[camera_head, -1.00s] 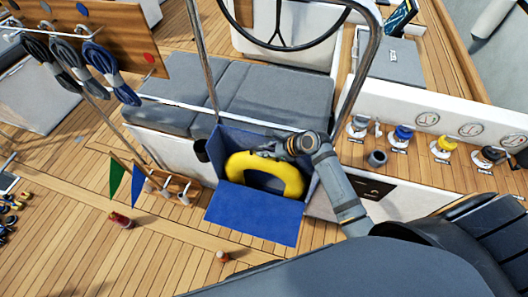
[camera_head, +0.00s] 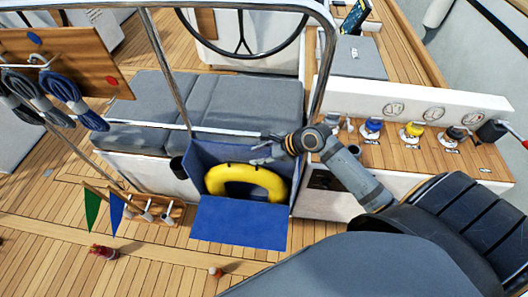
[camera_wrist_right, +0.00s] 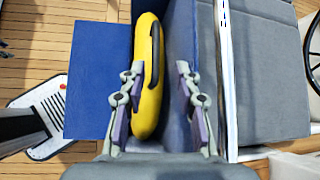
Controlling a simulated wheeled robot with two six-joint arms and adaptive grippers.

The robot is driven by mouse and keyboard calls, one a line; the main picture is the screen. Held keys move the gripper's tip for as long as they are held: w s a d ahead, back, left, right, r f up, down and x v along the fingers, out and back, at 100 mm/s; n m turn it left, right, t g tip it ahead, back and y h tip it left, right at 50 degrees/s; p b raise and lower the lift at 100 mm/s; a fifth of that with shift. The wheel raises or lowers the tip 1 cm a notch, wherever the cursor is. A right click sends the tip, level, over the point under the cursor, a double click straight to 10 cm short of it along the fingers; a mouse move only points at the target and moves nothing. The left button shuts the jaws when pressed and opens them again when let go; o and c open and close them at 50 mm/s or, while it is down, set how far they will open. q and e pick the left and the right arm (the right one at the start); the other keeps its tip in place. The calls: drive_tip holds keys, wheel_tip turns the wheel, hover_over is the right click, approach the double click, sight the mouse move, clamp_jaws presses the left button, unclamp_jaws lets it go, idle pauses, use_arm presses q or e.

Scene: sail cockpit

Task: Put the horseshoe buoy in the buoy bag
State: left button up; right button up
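The yellow horseshoe buoy (camera_head: 268,178) stands upright in the blue buoy bag (camera_head: 238,222), its curved side up. The bag's front flap lies folded down toward the deck. In the wrist view the buoy (camera_wrist_right: 146,50) is seen edge-on from above, with a dark strap, between the bag's flap (camera_wrist_right: 97,65) and back wall. My right gripper (camera_head: 262,152) is just above the buoy's top right. In the wrist view the right gripper (camera_wrist_right: 162,98) has its fingers spread wide, with nothing clamped between them. The left finger overlaps the buoy in the picture; contact cannot be told. My left gripper is out of view.
Grey cushions (camera_head: 240,100) and a metal rail (camera_head: 166,60) are behind the bag. A winch shelf (camera_head: 395,152) is on the right. Small flags (camera_head: 103,210) and a wooden holder (camera_head: 155,210) stand left of the bag. Deck in front is mostly clear.

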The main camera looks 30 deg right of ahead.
drive_tip(key=shift+p+v, duration=0.3)
drive_tip(key=shift+v, duration=1.35)
